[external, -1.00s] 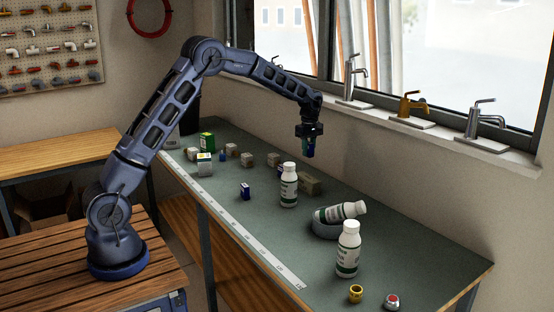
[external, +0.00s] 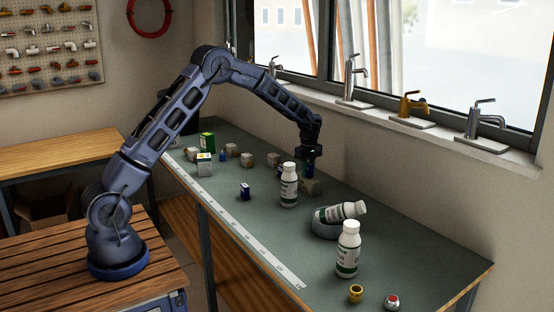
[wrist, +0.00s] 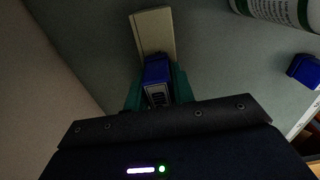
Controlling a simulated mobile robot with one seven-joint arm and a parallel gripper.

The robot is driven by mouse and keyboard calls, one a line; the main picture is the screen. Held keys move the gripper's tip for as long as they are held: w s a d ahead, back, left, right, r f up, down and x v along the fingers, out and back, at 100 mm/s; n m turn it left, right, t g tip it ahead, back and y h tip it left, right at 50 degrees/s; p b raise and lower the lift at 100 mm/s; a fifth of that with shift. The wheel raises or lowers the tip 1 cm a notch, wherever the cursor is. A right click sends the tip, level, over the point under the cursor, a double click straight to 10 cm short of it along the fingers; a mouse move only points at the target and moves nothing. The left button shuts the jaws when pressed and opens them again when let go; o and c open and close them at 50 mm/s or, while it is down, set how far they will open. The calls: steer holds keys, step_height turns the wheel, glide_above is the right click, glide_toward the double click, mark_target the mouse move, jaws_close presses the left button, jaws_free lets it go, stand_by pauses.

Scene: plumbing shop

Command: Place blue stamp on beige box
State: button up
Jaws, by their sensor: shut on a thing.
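My gripper (external: 309,158) points down over the right side of the green bench top. In the wrist view its teal fingers (wrist: 157,92) are shut on the blue stamp (wrist: 156,70), a blue block with a pale, dark-marked face. The beige box (wrist: 152,30) lies just beyond the stamp in the wrist view.
A white bottle (external: 289,186) stands close in front of the gripper. A small blue box (external: 245,191) lies left of it. A tilted bottle (external: 340,211) and an upright bottle (external: 348,248) are nearer the camera. Several small boxes stand behind. The window wall is close on the right.

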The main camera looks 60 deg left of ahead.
steer(key=shift+f, duration=0.15)
steer(key=o, duration=1)
